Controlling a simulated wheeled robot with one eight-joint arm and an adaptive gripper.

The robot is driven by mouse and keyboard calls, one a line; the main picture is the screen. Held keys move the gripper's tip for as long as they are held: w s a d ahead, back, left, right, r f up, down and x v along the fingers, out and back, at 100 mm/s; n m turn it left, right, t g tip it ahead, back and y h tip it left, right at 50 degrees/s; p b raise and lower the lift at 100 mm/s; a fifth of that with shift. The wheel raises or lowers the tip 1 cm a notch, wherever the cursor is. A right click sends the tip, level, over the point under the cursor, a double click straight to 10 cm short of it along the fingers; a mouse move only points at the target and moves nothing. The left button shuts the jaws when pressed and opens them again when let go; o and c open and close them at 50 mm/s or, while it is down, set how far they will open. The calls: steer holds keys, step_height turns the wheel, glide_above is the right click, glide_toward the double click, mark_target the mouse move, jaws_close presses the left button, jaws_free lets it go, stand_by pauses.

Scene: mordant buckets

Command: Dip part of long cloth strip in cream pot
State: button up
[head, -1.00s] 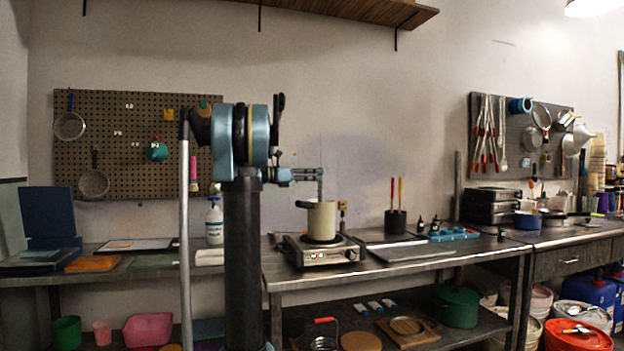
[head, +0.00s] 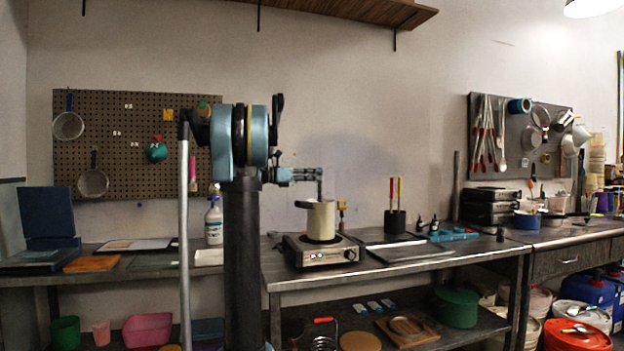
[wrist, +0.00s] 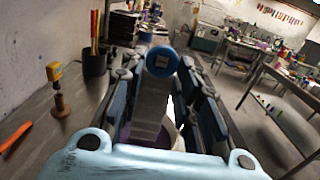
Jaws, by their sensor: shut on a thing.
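The cream pot (head: 321,222) stands upright on a hot plate on the middle bench. My gripper (head: 318,174) is above the pot at the end of my blue arm. It is shut on a pale grey strip (wrist: 151,104), which I take to be the cloth strip. In the head view a narrow grey piece (head: 320,190) hangs from the gripper to the pot's mouth. Its lower end is hidden by the pot wall, so I cannot tell how deep it reaches. In the wrist view my gripper (wrist: 165,85) hides most of the pot; purple shows below.
The hot plate (head: 322,252) sits near the bench's front edge. A black holder (head: 395,221) with red and yellow sticks and a dark tray (head: 405,252) stand to the right. A small yellow-topped tool (wrist: 58,90) stands beside the pot area.

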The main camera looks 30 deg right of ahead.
steer(key=shift+s+a, duration=0.1)
steer(key=shift+a, duration=0.1)
steer(key=shift+d, duration=0.15)
step_height(320, 180, up, 7)
steer(key=d, duration=0.1)
steer(key=shift+w+r, duration=0.15)
steer(key=shift+w, duration=0.3)
stand_by(0.7)
steer(key=shift+d, duration=0.1)
stand_by(3.0)
steer(key=shift+r, duration=2.5)
